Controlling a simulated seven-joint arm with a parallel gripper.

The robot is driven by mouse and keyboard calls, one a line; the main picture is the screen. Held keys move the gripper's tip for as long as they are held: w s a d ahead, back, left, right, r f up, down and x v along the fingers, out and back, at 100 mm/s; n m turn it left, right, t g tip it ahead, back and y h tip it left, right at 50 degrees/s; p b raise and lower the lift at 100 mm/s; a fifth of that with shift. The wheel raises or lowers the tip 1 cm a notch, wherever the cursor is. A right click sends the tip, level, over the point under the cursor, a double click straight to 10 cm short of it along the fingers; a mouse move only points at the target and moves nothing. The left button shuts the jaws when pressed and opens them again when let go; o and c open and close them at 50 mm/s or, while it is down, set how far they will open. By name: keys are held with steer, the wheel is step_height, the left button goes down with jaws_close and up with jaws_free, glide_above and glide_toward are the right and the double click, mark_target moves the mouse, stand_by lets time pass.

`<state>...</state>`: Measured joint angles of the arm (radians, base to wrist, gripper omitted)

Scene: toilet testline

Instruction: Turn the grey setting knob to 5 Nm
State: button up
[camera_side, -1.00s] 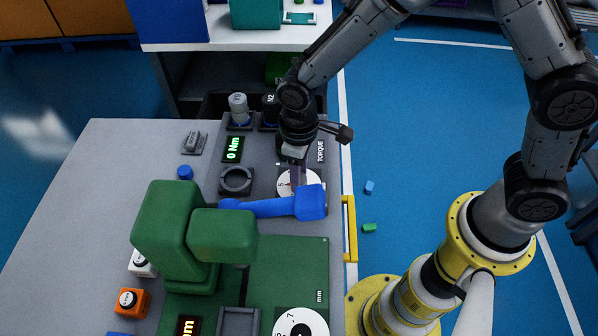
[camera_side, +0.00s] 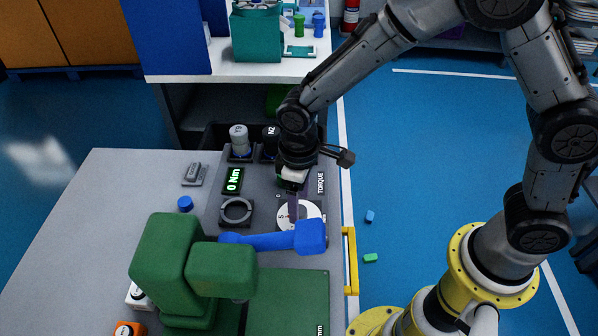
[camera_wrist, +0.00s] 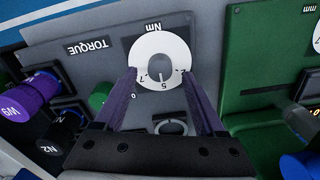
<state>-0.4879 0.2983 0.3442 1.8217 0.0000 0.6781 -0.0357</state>
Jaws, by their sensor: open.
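The setting knob's white numbered dial (camera_wrist: 178,52) with its grey centre (camera_wrist: 158,69) is under the TORQUE/Nm panel lettering. In the wrist view, a 5 shows just below the grey centre. In the side view the dial (camera_side: 312,212) is partly behind a blue arm. The display (camera_side: 232,181) reads 0 Nm. My gripper (camera_wrist: 160,78) is open and empty, its two purple fingers on either side of the dial's lower part. In the side view my gripper (camera_side: 293,218) is over the dial; contact cannot be told.
A blue arm (camera_side: 270,242) on a green block machine (camera_side: 165,262) stands close in front of the dial. A grey ring (camera_side: 237,212) lies left of it. Weights (camera_side: 240,140) stand behind. The grey table's left side (camera_side: 110,220) is clear.

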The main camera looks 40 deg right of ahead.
step_height(320, 180, up, 12)
steer(key=shift+f, duration=0.15)
stand_by(0.3)
